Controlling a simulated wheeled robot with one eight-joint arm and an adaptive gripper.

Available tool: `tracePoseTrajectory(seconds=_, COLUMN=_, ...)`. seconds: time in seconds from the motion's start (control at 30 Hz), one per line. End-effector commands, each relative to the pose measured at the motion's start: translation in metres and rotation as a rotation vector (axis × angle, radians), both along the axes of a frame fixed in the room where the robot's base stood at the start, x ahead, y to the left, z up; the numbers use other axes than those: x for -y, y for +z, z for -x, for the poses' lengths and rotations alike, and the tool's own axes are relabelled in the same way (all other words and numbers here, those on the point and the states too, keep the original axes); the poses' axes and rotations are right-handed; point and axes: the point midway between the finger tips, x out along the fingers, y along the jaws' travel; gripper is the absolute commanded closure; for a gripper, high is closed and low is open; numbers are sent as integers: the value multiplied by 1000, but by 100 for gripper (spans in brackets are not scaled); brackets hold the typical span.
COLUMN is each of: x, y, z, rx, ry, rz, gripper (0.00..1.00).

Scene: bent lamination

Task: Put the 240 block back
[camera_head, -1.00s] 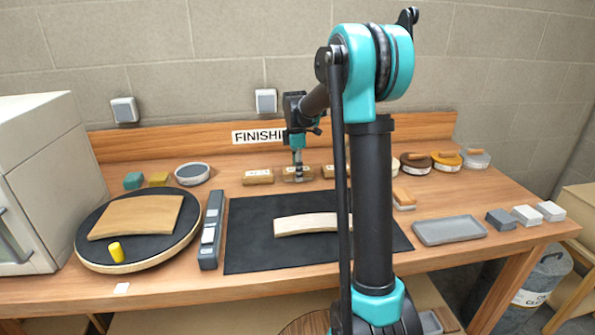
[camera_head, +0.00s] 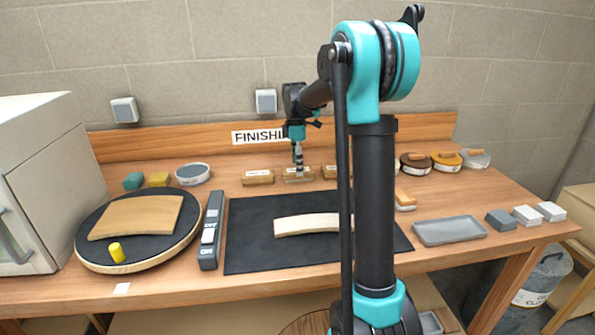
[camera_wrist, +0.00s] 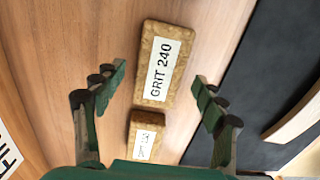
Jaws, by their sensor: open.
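The 240 block (camera_wrist: 163,66) is a tan, cork-like block with a white "GRIT 240" label, lying flat on the wooden bench. In the head view it appears to be the middle block (camera_head: 298,175) of a row at the back. My gripper (camera_head: 298,172) is above it. In the wrist view my gripper (camera_wrist: 157,92) is open, its fingers spread to either side, with no visible contact with the block. A second tan block (camera_wrist: 144,139) lies close by, partly hidden by my gripper body; its label is unreadable.
Similar blocks stand left (camera_head: 257,177) and right (camera_head: 330,172) of it. In front is a black mat (camera_head: 250,245) with a curved wooden piece (camera_head: 300,225). A round turntable (camera_head: 90,255) is at left, a grey tray (camera_head: 450,231) at right. The "FINISHING" sign (camera_head: 255,136) is behind.

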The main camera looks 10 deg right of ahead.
Motion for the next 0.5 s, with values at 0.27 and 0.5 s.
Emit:
tracePoseTrajectory(seconds=0.27, x=-2, y=58, z=0, rx=0, ry=0, rz=0, gripper=29)
tracePoseTrajectory(seconds=0.5, x=-3, y=87, z=0, rx=0, ry=0, rz=0, gripper=29)
